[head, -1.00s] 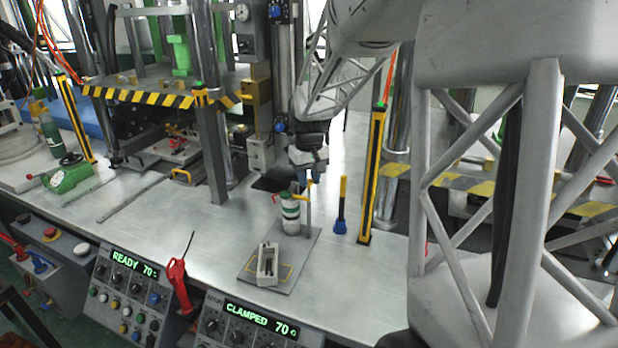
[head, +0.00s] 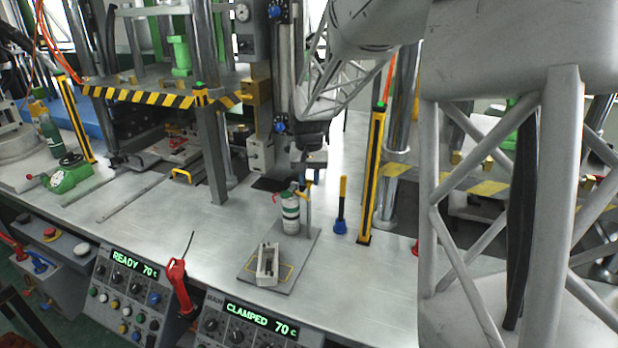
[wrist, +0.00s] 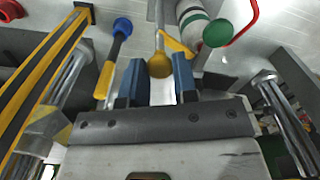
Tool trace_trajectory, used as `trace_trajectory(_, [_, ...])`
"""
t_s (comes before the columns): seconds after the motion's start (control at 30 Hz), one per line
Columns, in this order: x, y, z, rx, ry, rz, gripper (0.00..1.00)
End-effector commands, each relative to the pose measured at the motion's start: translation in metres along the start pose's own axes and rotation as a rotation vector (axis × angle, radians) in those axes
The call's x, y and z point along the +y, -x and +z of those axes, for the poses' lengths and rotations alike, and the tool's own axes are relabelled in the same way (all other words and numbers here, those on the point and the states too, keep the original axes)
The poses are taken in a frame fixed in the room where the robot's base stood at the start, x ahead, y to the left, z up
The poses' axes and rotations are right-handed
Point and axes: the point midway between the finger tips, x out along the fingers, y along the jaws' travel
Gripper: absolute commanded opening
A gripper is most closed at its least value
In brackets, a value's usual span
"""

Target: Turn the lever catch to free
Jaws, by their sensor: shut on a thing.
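The lever catch is a small yellow lever (head: 306,189) at the top of a thin grey post, beside a white canister (head: 290,213) with green bands. In the wrist view, the yellow lever (wrist: 174,43) and its rounded yellow knob (wrist: 160,66) show between and just beyond my blue fingertips. My gripper (wrist: 159,68) is shut on the lever at the knob end; the exact contact is partly hidden. In the head view, my gripper (head: 304,179) is at the top of the post, and its fingers are small and hard to make out.
A grey base plate (head: 300,262) bears the post, canister and an open pale box (head: 267,264). A blue and yellow handled tool (head: 341,205) stands to the right, near a yellow and black pillar (head: 371,175).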

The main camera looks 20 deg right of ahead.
Motion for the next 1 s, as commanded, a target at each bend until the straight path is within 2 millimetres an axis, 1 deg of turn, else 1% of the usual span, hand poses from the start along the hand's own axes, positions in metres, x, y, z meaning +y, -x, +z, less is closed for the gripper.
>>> trace_trajectory(0.7, [-0.0002,0.0005,-0.0001,0.001,-0.68,-0.001,0.03])
trace_trajectory(1.0, [-0.0003,0.0012,-0.0004,0.002,-0.944,-0.002,0.03])
